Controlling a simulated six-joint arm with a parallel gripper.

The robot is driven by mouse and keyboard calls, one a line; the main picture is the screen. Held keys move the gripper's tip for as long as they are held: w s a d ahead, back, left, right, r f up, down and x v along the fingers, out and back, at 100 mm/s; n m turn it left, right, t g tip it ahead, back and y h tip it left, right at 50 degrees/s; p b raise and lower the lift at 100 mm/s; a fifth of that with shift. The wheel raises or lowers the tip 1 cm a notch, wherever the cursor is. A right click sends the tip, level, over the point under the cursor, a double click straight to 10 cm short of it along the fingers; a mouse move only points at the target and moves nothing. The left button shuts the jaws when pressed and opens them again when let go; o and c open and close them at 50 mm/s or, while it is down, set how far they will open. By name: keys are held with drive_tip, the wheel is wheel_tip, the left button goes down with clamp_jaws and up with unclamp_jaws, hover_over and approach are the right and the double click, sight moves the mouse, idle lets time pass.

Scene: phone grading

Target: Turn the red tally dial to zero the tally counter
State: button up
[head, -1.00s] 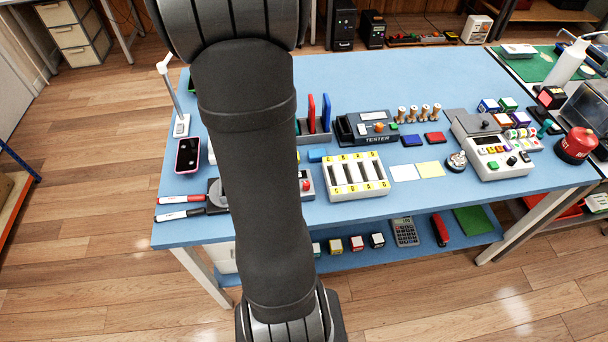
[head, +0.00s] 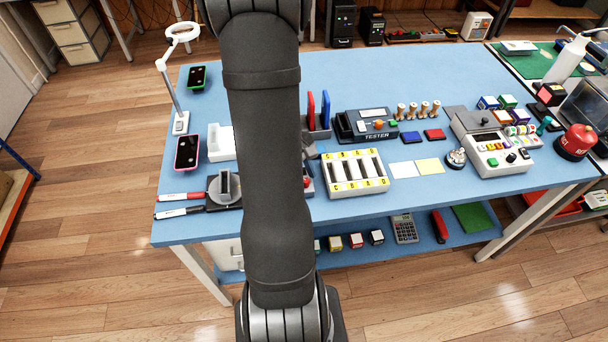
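Most of that unit is hidden behind my arm, and the counter's reading cannot be seen. A dark grey part, likely of my gripper (head: 310,149), pokes out at the right edge of my arm, behind the dial in the picture. The fingertips are hidden, so I cannot tell whether they are open or touching anything.
The white battery-slot tray (head: 355,188) stands close right of the dial. The tester (head: 372,126) and upright red and blue plates (head: 318,108) are behind. A round-topped stand (head: 224,187), markers (head: 182,196) and phones (head: 187,151) lie left. The table's back middle is clear.

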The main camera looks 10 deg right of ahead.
drive_tip(key=shift+f, duration=0.1)
clamp_jaws()
drive_tip(key=shift+m, duration=0.4)
drive_tip(key=m+g+y, duration=0.1)
drive_tip(key=m, duration=0.2)
drive_tip(key=shift+d, duration=0.15)
drive_tip(key=m+y, duration=0.1)
drive_tip(key=m, duration=0.2)
drive_tip(key=shift+d+m+y, duration=0.1)
drive_tip(key=shift+m+y, duration=0.2)
drive_tip(key=m+y, duration=0.1)
drive_tip(key=m, duration=0.2)
drive_tip(key=m+y, duration=0.1)
drive_tip(key=m, duration=0.2)
drive_tip(key=shift+d, duration=0.15)
drive_tip(key=shift+m+y, duration=0.3)
drive_tip(key=shift+m, duration=0.1)
